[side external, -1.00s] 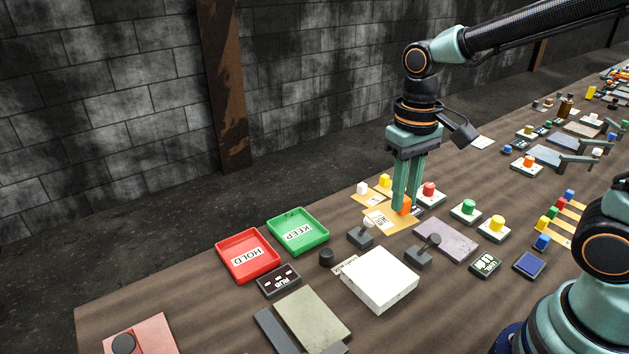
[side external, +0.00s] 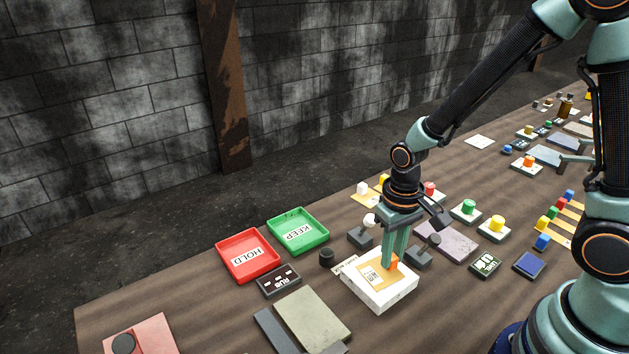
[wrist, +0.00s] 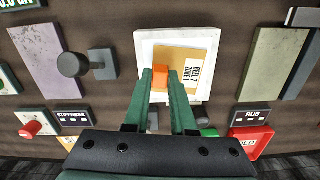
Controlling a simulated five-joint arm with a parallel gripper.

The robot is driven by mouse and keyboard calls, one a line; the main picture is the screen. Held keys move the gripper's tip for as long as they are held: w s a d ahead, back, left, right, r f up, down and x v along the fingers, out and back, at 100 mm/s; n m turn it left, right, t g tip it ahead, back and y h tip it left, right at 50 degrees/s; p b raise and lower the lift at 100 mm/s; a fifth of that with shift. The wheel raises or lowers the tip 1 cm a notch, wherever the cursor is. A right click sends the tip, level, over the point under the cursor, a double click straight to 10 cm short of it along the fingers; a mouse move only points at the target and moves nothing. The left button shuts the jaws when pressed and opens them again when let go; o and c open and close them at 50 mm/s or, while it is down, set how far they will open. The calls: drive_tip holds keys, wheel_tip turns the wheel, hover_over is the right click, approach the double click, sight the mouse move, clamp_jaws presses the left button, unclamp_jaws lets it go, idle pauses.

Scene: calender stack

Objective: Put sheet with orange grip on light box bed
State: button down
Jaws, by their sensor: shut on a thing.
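The tan sheet (side external: 372,275) with a white printed label lies over the white light box bed (side external: 390,298), within its top face. I cannot tell if it touches the surface or hovers just above it. Its orange grip (side external: 393,262) is between the fingertips of my gripper (side external: 391,264), which is shut on it. In the wrist view the orange grip (wrist: 160,77) sits between my gripper's fingers (wrist: 160,85), with the sheet (wrist: 195,62) flat inside the bed's white border (wrist: 143,48).
A red HOLD tray (side external: 247,257) and a green KEEP tray (side external: 298,231) stand to the left. Joysticks (side external: 361,235) (side external: 422,252) stand close behind the box. A purple slab (side external: 447,242) and several buttons lie to the right. Grey-green plates (side external: 312,320) lie in front.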

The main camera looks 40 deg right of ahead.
drive_tip(key=shift+f, duration=0.15)
drive_tip(key=c, duration=0.7)
unclamp_jaws()
drive_tip(key=shift+c, duration=0.2)
drive_tip(key=s+d+r+t, duration=0.1)
drive_tip(key=r+t, duration=0.2)
drive_tip(key=r, duration=0.7)
drive_tip(key=s+d+r+n+t, duration=0.1)
drive_tip(key=d+r+t, duration=0.1)
drive_tip(key=r, duration=0.9)
drive_tip(key=shift+d+n+t, duration=0.3)
drive_tip(key=shift+t, duration=0.1)
